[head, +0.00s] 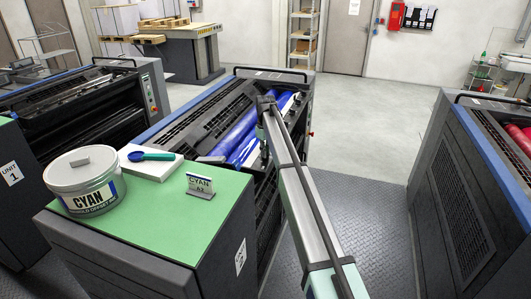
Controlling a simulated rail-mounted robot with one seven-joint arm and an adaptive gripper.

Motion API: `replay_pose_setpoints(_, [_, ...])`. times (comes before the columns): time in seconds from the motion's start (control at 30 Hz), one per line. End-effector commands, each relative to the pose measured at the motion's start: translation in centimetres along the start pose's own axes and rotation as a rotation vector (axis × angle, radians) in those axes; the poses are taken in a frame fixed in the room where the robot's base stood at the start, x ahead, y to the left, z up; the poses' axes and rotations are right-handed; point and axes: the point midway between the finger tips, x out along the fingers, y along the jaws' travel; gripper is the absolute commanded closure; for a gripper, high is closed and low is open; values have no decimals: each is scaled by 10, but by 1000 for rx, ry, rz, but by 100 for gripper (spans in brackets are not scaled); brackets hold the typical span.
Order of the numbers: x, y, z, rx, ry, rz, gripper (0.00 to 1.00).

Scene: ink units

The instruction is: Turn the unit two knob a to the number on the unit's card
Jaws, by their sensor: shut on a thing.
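The cyan unit, unit two (203,120), stands in the middle with blue ink rollers. Its card (200,186) stands upright on the green top, reading "CYAN" with a small line below that looks like "A2". My arm reaches in from the lower right. My gripper (264,158) points down at the near right part of the unit, beside the rollers. It is shut on knob a, which the gripper and arm hide, so its setting cannot be read. Small dark knobs (299,98) show on the white strip behind the arm.
A cyan ink tub (85,186) and a blue-green spatula (151,155) on a white block (148,168) stand on the green cabinet top (140,232). Another unit (80,98) is at left and one with red rollers (520,138) at right. The floor between is clear.

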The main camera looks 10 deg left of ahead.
Motion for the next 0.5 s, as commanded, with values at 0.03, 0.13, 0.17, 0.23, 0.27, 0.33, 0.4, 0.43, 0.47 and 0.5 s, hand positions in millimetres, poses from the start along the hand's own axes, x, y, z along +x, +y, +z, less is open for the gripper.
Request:
replay_pose_setpoints(0.03, [0,0,0,-1,1,1,100])
replay_pose_setpoints(0.13, [0,0,0,0,1,1,100])
replay_pose_setpoints(0.17, [0,0,0,0,1,1,100])
replay_pose_setpoints(0.23, [0,0,-1,0,1,1,100])
replay_pose_setpoints(0.27, [0,0,-1,0,1,1,100])
replay_pose_setpoints(0.33, [0,0,-1,0,1,1,68])
replay_pose_setpoints(0.4, [0,0,-1,0,1,1,64])
replay_pose_setpoints(0.43, [0,0,0,1,1,1,64])
replay_pose_setpoints(0.47, [0,0,0,1,1,1,64])
replay_pose_setpoints(0.5, [0,0,0,1,1,0,64])
